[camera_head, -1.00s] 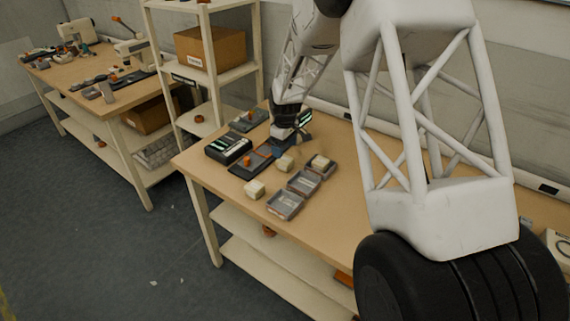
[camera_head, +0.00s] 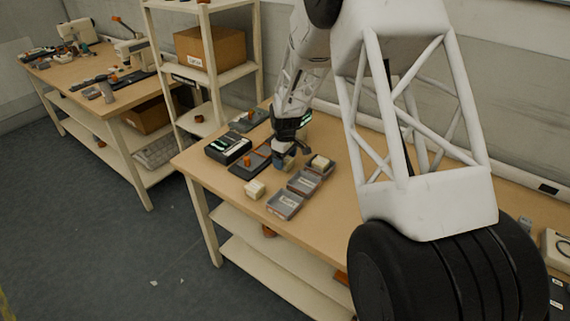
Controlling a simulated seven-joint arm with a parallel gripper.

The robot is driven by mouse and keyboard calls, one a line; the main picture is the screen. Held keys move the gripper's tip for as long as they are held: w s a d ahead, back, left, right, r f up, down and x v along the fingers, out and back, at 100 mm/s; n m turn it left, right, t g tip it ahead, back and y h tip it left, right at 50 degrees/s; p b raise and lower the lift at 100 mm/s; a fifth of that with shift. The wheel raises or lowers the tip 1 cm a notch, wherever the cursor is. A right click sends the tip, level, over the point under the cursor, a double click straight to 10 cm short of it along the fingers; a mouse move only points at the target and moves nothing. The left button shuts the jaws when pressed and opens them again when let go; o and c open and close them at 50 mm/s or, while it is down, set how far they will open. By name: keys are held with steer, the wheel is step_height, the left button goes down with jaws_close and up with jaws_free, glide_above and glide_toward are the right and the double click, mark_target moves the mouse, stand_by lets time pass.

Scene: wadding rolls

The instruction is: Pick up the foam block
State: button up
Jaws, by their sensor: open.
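Three cream foam blocks show on the wooden workbench, and I cannot tell which one the task means. One foam block (camera_head: 255,189) lies on the bare top near the front edge. A second foam block (camera_head: 290,163) is mostly hidden by my gripper. A third foam block (camera_head: 320,162) sits in the rear grey tray. My gripper (camera_head: 291,158) points down and is open, with its fingers at the second block. Whether the fingers touch that block is too small to tell.
A black device (camera_head: 228,147) and a dark mat (camera_head: 247,168) with an orange piece lie to the left. The workbench (camera_head: 335,213) is clear at the front right. A shelf rack stands behind.

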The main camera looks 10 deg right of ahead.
steer(key=shift+f, duration=0.85)
steer(key=c, duration=1)
steer(key=shift+r, duration=0.15)
steer(key=shift+r, duration=1.5)
steer(key=shift+s+r, duration=0.15)
steer(key=shift+s, duration=0.15)
steer(key=s, duration=0.5)
steer(key=s+r, duration=0.1)
steer(key=s, duration=0.9)
steer(key=shift+s+d+r, duration=0.15)
steer(key=shift+d+r, duration=0.05)
steer(key=shift+d, duration=0.2)
